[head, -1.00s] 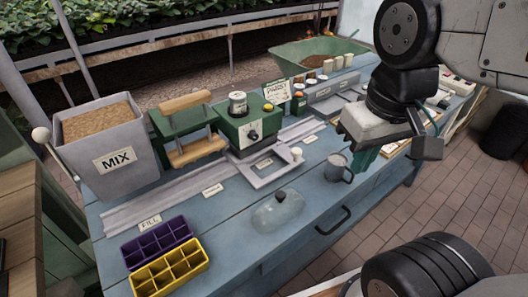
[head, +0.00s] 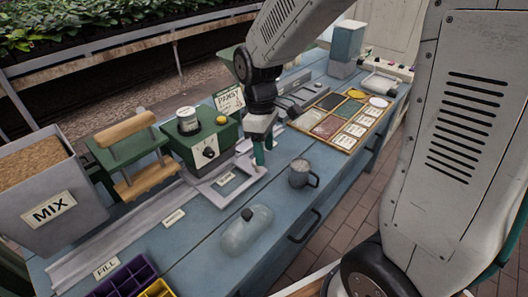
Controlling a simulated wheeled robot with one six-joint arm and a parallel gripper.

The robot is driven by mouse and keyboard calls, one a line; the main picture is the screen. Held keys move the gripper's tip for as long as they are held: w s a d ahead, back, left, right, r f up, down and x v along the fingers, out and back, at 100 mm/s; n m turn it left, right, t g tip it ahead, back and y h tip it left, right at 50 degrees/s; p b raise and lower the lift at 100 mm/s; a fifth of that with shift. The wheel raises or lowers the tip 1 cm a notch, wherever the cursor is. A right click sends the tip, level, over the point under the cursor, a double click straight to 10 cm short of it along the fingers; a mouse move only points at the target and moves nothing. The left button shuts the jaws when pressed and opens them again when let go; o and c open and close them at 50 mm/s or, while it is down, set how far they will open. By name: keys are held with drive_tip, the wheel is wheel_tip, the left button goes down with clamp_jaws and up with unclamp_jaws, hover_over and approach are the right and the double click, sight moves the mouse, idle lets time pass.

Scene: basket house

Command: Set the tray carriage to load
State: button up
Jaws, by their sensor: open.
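The tray carriage is a grey flat frame (head: 206,190) on a pale rail (head: 125,232) along the blue bench. It stands in front of the green machine with a dial (head: 200,148). A small label lies within the frame, too small to read. A pale knob (head: 261,169) stands at the carriage's right end. My gripper (head: 259,156) points down over this end, its teal fingertips at or just above the knob. It is open; I cannot tell whether the fingers touch or straddle the knob. The FILL label (head: 106,268) is by the rail's left end; another label (head: 173,217) is unreadable.
The MIX hopper (head: 45,190), a green press with wooden rollers (head: 130,160) and a purple cell tray (head: 128,282) are at left. A seed tray (head: 345,120) lies behind.

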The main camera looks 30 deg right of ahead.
drive_tip(key=w+n, duration=0.2)
drive_tip(key=w, duration=0.1)
drive_tip(key=w+f+n+t, duration=0.1)
drive_tip(key=shift+w+a, duration=0.1)
drive_tip(key=shift+w, duration=0.25)
drive_tip(key=shift+w+r+n, duration=0.15)
drive_tip(key=shift+w+n, duration=0.15)
drive_tip(key=shift+n, duration=0.2)
drive_tip(key=shift+w, duration=0.1)
drive_tip(key=shift+d+f+n, duration=0.25)
drive_tip(key=shift+n, duration=0.05)
wheel_tip(320, 180, down, 7)
drive_tip(key=shift+d+f, duration=0.15)
